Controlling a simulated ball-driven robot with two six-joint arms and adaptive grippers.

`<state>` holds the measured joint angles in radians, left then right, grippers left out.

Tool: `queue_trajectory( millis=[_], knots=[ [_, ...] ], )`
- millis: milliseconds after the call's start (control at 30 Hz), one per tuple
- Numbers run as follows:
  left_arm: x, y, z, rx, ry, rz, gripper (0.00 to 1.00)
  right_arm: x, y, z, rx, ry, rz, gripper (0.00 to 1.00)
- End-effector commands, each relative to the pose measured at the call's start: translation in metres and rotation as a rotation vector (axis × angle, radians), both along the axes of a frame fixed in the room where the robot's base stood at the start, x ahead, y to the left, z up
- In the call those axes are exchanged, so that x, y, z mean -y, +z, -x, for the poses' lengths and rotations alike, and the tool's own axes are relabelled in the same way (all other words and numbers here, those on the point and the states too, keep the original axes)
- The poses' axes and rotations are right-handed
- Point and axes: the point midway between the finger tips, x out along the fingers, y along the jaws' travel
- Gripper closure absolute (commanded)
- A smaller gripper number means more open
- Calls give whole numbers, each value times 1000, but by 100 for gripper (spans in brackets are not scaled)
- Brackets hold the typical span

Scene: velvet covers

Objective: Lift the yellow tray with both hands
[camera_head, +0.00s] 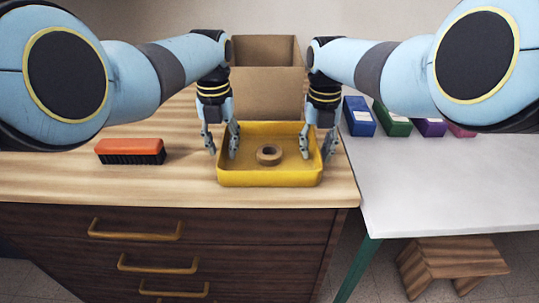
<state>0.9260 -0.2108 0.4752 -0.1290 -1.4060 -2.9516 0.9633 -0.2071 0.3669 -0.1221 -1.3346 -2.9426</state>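The yellow tray (270,179) sits on the wooden counter near its front right corner, with a brown ring-shaped roll (269,155) lying inside it. My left gripper (221,149) points down at the tray's left wall, one finger outside and one inside. My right gripper (317,150) points down at the tray's right wall, also with fingers on either side of it. Both grippers have a gap between their fingers. Whether the fingers touch the walls I cannot tell.
An orange brush (130,150) with dark bristles lies on the counter to the left. An open cardboard box (268,92) stands behind the tray. A white table (440,185) adjoins at right, with blue (358,116), green (392,120) and purple (429,127) boxes. A wooden stool (452,262) stands below.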

Motion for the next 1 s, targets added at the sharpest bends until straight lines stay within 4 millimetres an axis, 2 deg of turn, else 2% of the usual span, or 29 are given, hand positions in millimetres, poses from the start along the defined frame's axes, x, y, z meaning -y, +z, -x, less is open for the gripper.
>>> queue_trajectory(
  millis=[33,200,267,767,1000],
  knots=[
    [0,0,0,0,0,0,72,0,0,0,0,0,0,72],
    [0,0,0,0,0,0,94,0,0,0,0,0,0,94],
    [0,0,0,0,0,0,100,0,0,0,0,0,0,100],
    [0,2,0,0,0,0,100,0,2,0,0,0,0,100],
    [0,21,-1,2,0,0,100,0,21,-1,2,0,1,100]
  ],
)
